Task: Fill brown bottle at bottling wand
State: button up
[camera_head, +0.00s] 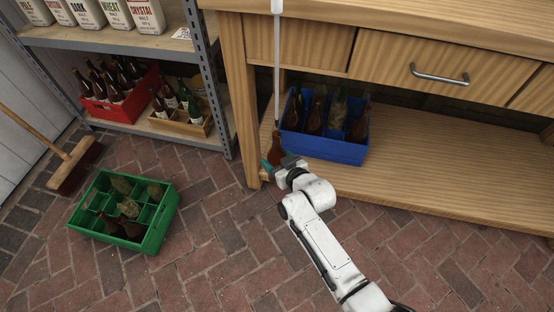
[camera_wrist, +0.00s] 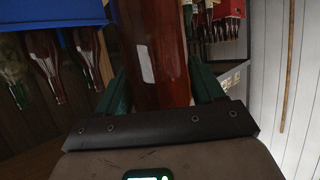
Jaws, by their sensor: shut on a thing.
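My gripper (camera_head: 272,164) is shut on a brown bottle (camera_head: 277,146), which stands roughly upright near the left end of the wooden bench's lower shelf. The wrist view shows the brown bottle (camera_wrist: 150,50) close up between the two green fingers (camera_wrist: 158,92), with a pale label strip on its side. The thin, pale bottling wand (camera_head: 277,70) hangs straight down in front of the bench, and its lower end is at the bottle's neck. I cannot tell whether the tip is inside the mouth. The liquid level in the bottle cannot be made out.
A blue crate (camera_head: 325,148) with several bottles stands just right of the held bottle on the shelf. A green crate (camera_head: 155,232) with bottles sits on the brick floor at left. A metal rack (camera_head: 215,85) holds a red crate (camera_head: 100,108) and a wooden crate (camera_head: 180,129). A broom (camera_head: 75,165) leans at far left.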

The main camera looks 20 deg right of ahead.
aim_at(277, 97)
jog(key=shift+r, duration=0.2)
jog(key=shift+r+p, duration=2.6)
jog(key=shift+r, duration=0.25)
jog(key=shift+r+p, duration=7.65)
jog(key=shift+r, duration=1.2)
jog(key=shift+r+p, duration=0.6)
jog(key=shift+r, duration=0.2)
